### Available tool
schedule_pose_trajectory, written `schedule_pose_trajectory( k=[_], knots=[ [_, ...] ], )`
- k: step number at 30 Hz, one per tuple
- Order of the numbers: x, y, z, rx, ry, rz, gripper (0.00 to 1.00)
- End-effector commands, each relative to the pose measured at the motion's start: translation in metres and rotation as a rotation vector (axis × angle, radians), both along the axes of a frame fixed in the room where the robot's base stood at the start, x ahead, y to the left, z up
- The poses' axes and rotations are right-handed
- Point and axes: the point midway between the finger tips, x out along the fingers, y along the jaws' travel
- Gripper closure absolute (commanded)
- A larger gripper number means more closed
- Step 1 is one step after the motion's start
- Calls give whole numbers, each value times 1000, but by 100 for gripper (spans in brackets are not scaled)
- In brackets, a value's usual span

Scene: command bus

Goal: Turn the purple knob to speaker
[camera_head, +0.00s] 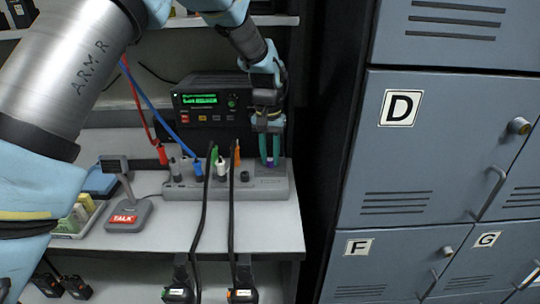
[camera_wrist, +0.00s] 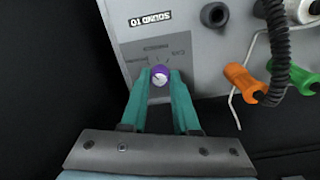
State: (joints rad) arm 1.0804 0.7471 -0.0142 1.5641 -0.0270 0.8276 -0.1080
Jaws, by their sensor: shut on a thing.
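The purple knob (camera_wrist: 159,75) shows in the wrist view as a small purple ring with a pale top. It stands on the grey panel of the box (camera_wrist: 180,38), beside a label that reads "SOUND TO" upside down. My gripper (camera_wrist: 160,80) has its two teal fingers on either side of the knob, shut on it. The markings around the knob are too small to read surely, and the fingers cover part of them. In the head view, my gripper (camera_head: 269,162) points down at the right end of the grey box (camera_head: 180,188), and the knob is mostly hidden between the fingers.
Orange (camera_wrist: 245,80) and green (camera_wrist: 300,84) plugs and a black coiled cable stand to the right in the wrist view. A black radio (camera_head: 208,106) with a green display is behind the box. Lockers (camera_head: 440,130) stand to the right. A TALK microphone (camera_head: 128,215) is on the left.

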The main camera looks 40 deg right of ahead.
Motion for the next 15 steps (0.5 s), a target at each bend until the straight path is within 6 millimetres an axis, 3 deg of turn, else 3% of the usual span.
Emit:
schedule_pose_trajectory(
  k=[15],
  knots=[
    [0, 0, 0, -2, 0, 99, 100]
  ],
)
